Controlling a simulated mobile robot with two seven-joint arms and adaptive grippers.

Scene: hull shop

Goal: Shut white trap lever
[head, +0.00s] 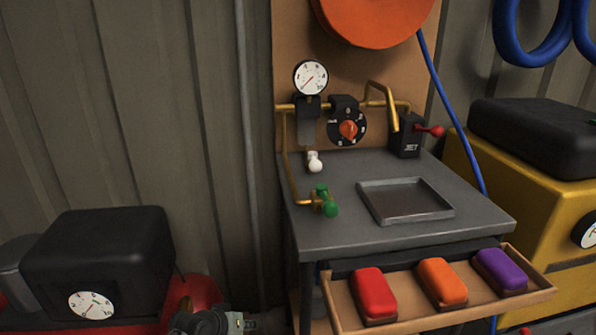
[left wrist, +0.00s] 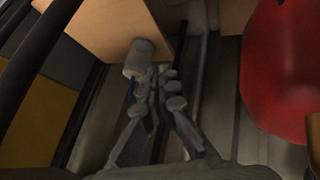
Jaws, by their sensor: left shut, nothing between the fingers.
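The white trap lever (head: 314,162) hangs below the dark trap bowl (head: 306,126) under the round gauge, on the back board above the bench. Its round white end points down and toward me. My left gripper (head: 248,323) is low at the bottom edge of the head view, left of the bench and well below the lever. In the left wrist view its fingers (left wrist: 162,90) are shut and empty. The lever does not show clearly in the left wrist view. My right gripper is not in view.
A green-handled valve (head: 326,200) sits at the bench's left edge, close to the lever. A red lever (head: 431,131) and an orange dial knob (head: 348,129) are to the right. An open drawer (head: 540,287) with coloured blocks juts forward. A red compressor (head: 205,292) stands at lower left.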

